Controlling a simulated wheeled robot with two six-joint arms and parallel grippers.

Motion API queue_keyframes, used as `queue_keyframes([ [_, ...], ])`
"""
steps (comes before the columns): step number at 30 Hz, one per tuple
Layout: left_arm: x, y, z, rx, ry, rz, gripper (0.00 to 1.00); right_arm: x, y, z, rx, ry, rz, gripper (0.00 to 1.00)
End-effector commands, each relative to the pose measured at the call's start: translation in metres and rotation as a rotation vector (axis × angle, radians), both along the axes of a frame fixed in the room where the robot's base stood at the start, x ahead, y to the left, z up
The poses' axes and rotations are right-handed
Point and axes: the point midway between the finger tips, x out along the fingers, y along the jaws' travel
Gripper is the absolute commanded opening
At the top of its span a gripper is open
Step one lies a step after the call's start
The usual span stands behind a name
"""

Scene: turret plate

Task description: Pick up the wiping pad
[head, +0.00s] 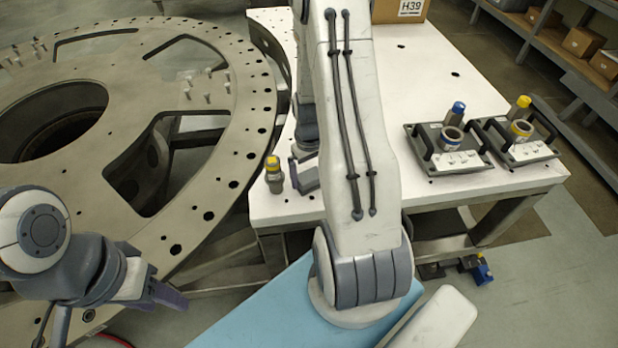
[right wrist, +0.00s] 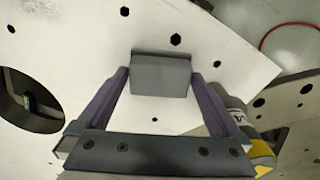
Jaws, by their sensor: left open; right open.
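The wiping pad, seen as a grey block (right wrist: 160,75), lies on the white table in the right wrist view. My right gripper (head: 303,173) is open, with its two purple-grey fingers on either side of the pad. In the head view I cannot make out the pad; my right arm covers that part of the table. My left gripper (head: 166,295) is open and empty, low at the left over the large ring plate.
A yellow-capped bottle (head: 273,174) stands close beside my right gripper. The large metal ring plate (head: 225,165) with bolts and holes is at the left. Two black-handled trays (head: 450,165) (head: 520,155) with cups stand on the table's right. A cardboard box (head: 400,10) is at the back.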

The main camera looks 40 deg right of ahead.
Motion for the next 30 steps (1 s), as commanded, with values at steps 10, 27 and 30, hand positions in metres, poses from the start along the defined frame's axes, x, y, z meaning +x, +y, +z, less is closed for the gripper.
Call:
queue_keyframes([
  [10,0.000,0.000,0.000,0.000,0.000,0.000,0.50,0.000,0.000,-0.001,0.000,-0.001,0.000,0.50],
  [27,0.000,0.000,-0.008,0.000,0.000,0.001,0.50,0.001,-0.001,0.015,-0.003,-0.004,0.000,0.22],
  [30,0.000,0.000,-0.013,0.000,0.000,0.002,0.50,0.002,-0.001,0.030,-0.004,-0.006,0.000,0.22],
])
